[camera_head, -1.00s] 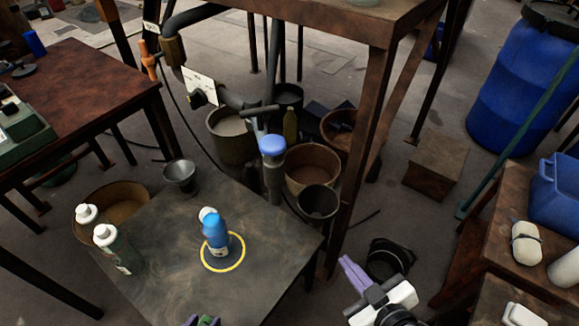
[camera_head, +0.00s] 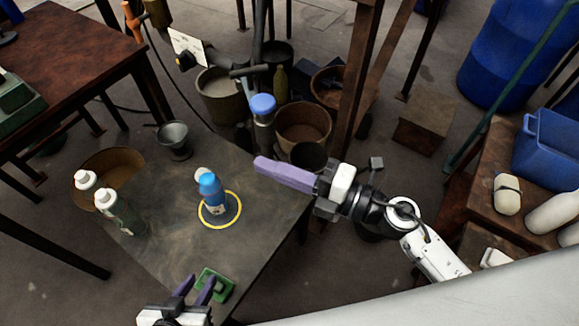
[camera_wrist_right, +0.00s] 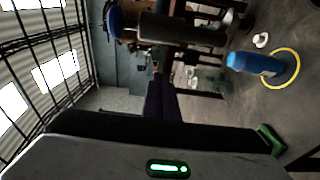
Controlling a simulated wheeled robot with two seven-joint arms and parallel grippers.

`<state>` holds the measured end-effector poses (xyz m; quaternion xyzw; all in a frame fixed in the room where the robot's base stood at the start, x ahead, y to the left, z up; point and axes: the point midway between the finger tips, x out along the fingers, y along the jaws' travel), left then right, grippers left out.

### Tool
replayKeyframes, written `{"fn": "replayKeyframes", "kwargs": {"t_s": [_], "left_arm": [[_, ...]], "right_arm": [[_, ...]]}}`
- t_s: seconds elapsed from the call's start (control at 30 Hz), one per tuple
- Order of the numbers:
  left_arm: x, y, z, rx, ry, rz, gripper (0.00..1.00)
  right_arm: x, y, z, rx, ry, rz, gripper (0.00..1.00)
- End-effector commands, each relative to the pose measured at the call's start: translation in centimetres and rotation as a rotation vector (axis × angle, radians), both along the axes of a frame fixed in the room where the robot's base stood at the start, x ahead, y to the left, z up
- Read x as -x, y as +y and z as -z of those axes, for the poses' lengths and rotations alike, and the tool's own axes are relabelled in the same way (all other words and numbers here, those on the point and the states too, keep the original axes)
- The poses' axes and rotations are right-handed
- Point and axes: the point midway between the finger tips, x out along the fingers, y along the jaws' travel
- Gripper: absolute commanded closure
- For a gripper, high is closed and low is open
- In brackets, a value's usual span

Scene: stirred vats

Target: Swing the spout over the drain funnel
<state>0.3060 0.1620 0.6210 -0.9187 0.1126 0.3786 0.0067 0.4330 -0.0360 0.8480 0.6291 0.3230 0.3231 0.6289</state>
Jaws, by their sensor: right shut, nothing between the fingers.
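The spout (camera_head: 262,128) is a grey upright pipe end with a blue cap, below a grey T-shaped handle, behind the table's far edge. A dark cylinder with a blue end, likely the spout, shows in the right wrist view (camera_wrist_right: 185,30). The grey metal funnel (camera_head: 174,142) stands at the table's far left corner, left of the spout. My right gripper (camera_head: 260,164) is shut and empty, its purple fingers pointing left just below and apart from the spout. My left gripper (camera_head: 196,284) is open and empty at the front of the table.
A blue bottle (camera_head: 211,190) stands within a yellow ring (camera_head: 236,214) on the dark table (camera_head: 165,245). Two white-capped bottles (camera_head: 112,208) stand at its left. A green block (camera_head: 218,284) lies near my left gripper. Buckets (camera_head: 220,100) stand behind; a brown post (camera_head: 355,90) rises at right.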

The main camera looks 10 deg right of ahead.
Motion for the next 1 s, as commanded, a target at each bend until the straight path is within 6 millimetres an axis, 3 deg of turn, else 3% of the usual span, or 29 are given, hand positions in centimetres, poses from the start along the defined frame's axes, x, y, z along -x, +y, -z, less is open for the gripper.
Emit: {"fn": "replayKeyframes", "kwargs": {"t_s": [0.2, 0.3, 0.5, 1.0], "left_arm": [[0.3, 0.3, -0.2, -0.002, 0.006, -0.003, 0.69], [0.5, 0.3, 0.4, -0.003, 0.012, -0.003, 0.69], [0.8, 0.3, 0.8, -0.006, 0.021, -0.001, 0.69], [0.7, -0.1, 0.6, -0.001, 0.016, 0.004, 0.69]], "right_arm": [[-2.9, 3.9, -0.2, -0.004, 0.001, 0.002, 1.00], [-3.8, 2.2, 0.1, 0.001, 0.000, 0.005, 1.00], [-4.8, 0.7, 0.1, -0.001, 0.002, 0.002, 1.00], [-5.0, 0.2, 0.1, -0.001, 0.001, -0.003, 1.00]]}}
